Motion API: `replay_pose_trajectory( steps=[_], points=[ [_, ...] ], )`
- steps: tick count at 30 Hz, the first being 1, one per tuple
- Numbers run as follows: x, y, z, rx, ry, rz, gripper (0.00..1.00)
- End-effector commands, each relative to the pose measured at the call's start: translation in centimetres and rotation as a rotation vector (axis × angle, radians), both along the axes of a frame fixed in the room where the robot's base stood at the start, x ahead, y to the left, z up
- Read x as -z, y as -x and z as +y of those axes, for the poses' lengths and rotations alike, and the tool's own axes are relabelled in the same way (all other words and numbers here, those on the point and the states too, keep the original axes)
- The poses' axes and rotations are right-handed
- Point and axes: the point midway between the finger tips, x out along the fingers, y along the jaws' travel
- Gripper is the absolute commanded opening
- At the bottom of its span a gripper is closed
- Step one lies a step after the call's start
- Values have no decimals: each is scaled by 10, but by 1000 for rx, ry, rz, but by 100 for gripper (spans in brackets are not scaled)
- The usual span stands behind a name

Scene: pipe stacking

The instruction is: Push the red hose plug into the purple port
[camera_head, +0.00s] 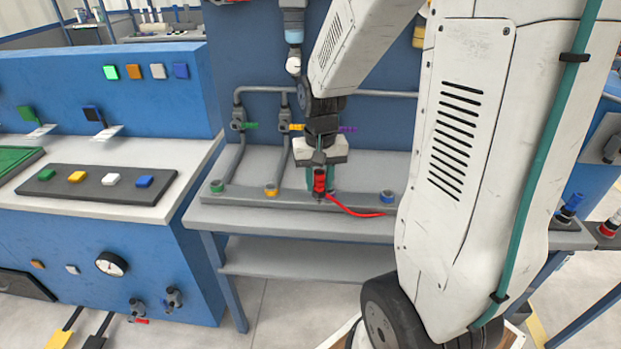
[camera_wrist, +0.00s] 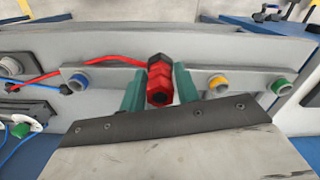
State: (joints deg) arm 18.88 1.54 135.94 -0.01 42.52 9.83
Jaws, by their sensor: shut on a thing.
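My gripper (camera_head: 319,180) is shut on the red hose plug (camera_head: 319,184), which hangs upright between its fingers over the grey port rail. In the wrist view the plug (camera_wrist: 160,80) sits between the two teal fingers (camera_wrist: 159,88). A red hose (camera_head: 352,208) runs from the plug off to the right in the head view. The purple port itself is not visible; the plug and gripper cover the stretch of rail between the yellow port (camera_head: 271,189) and the blue port (camera_head: 387,196). I cannot tell whether the plug's lower end is in a port.
A green port (camera_head: 217,186) is at the rail's left end. Grey pipes with valves (camera_head: 238,118) stand behind the rail, and a purple valve handle (camera_head: 347,128) shows there. A blue console (camera_head: 110,240) stands at left. The bench top (camera_head: 240,220) before the rail is clear.

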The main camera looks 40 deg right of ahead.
Motion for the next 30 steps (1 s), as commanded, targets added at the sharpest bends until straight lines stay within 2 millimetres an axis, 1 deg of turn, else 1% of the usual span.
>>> replay_pose_trajectory(
  steps=[7,14,30],
  points=[
    [-1,-1,9,-18,0,0,0],
    [-3,-2,11,-22,1,-2,0],
    [-46,-1,8,-16,1,-3,0]
  ],
)
